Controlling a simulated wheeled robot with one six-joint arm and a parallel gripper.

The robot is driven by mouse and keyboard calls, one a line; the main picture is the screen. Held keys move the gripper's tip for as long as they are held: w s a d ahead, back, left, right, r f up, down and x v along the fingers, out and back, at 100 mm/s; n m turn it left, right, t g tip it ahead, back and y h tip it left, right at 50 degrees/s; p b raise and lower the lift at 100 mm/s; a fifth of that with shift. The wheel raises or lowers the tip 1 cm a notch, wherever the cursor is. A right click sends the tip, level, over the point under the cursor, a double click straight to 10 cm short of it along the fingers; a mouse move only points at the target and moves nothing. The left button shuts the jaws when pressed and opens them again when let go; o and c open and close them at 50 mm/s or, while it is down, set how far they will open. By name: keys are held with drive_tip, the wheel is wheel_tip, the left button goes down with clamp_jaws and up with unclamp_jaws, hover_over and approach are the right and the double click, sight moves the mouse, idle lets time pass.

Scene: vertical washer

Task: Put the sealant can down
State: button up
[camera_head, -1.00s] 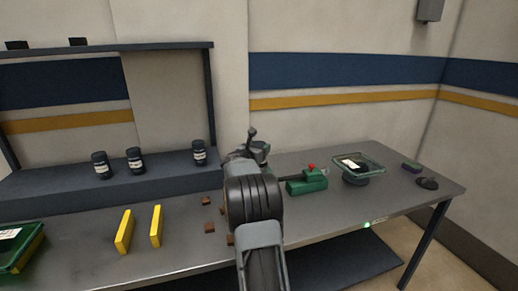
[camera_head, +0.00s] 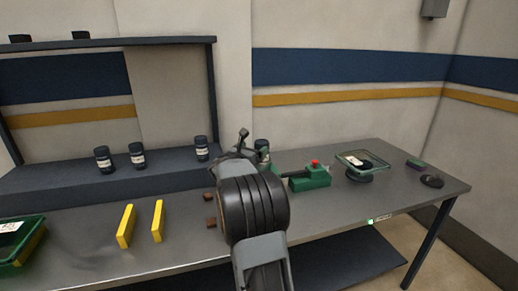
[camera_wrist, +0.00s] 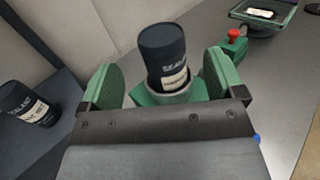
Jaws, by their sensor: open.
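The dark sealant can (camera_wrist: 164,52) with a white label stands slightly tilted in the picture, between the fingers of my gripper (camera_wrist: 160,78) in the wrist view. The green fingers are spread, with a gap visible on each side of the can. The can's lower end sits in or behind a grey ring on a green holder (camera_wrist: 144,95); its exact seating is hidden. In the head view the can (camera_head: 262,146) shows just right of my gripper (camera_head: 245,148), and my arm hides the holder.
Three similar cans stand on the raised shelf (camera_head: 60,183) at left. A green box with a red button (camera_head: 312,178), a glass tray (camera_head: 375,160) and a dark object (camera_head: 432,181) are at right.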

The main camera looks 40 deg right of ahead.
drive_tip(key=s+a+f+m+y, duration=0.4)
drive_tip(key=s+a+m, duration=0.3)
drive_tip(key=a, duration=0.5)
drive_tip(key=s+a+f+m+g+y, duration=0.1)
drive_tip(key=s+a+f+m+y, duration=0.3)
drive_tip(key=a, duration=0.9)
drive_tip(key=s+a+f+m+y, duration=0.5)
drive_tip(key=s+a+m+y, duration=0.4)
drive_tip(key=a, duration=0.4)
drive_tip(key=shift+s+a+m+b, duration=0.25)
drive_tip(key=shift+s+m+b, duration=0.1)
drive_tip(key=shift+s+m, duration=0.3)
